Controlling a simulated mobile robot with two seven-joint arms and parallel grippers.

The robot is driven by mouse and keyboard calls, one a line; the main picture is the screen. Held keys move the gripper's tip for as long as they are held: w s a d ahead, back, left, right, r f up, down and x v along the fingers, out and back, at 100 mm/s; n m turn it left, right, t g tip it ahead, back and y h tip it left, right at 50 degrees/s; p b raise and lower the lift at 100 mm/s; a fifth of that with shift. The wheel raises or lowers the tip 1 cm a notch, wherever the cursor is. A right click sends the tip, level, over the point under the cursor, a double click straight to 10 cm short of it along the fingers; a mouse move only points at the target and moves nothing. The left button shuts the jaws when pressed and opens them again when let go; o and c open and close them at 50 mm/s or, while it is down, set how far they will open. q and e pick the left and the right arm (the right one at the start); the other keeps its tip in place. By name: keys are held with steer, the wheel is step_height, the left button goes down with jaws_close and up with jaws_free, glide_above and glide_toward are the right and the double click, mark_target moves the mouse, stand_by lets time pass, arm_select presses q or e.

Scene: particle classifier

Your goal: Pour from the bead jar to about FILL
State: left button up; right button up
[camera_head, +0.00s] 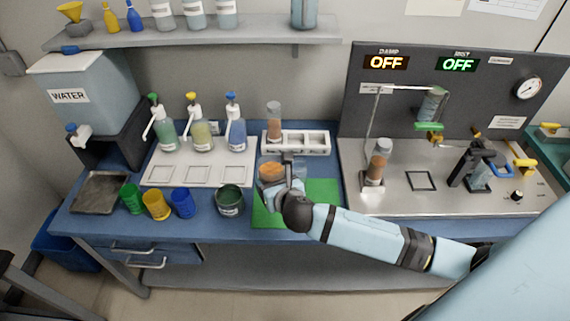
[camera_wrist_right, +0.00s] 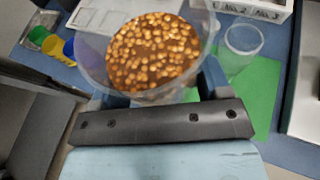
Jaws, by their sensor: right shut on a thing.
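The bead jar (camera_head: 270,172) is a clear wide container of orange-brown beads above the green mat. My right gripper (camera_head: 280,182) is shut around it. In the right wrist view the jar (camera_wrist_right: 95,68) shows its open mouth and many beads (camera_wrist_right: 152,48) inside, between the fingers. A clear empty-looking cup (camera_wrist_right: 243,48) stands on the green mat (camera_wrist_right: 252,92), right of the jar and apart from it. In the head view the cup (camera_head: 300,170) is partly hidden behind my gripper. I cannot make out a FILL mark. My left gripper is not in view.
A white rack (camera_head: 310,142) holding one tube stands behind the mat. A dark green jar (camera_head: 229,202) and coloured cups (camera_head: 157,204) are left of it. Pump bottles (camera_head: 201,136) stand behind them. A steel panel bench (camera_head: 440,195) with fixtures lies right.

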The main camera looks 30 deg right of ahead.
steer(key=w+f+p, duration=0.2)
steer(key=f, duration=0.1)
steer(key=w+f+p, duration=0.1)
steer(key=f, duration=0.1)
steer(key=shift+w+a+f, duration=0.25)
steer(key=shift+w+f, duration=0.1)
steer(key=shift+f, duration=0.25)
steer(key=shift+w+a+f, duration=0.1)
steer(key=shift+f, duration=0.2)
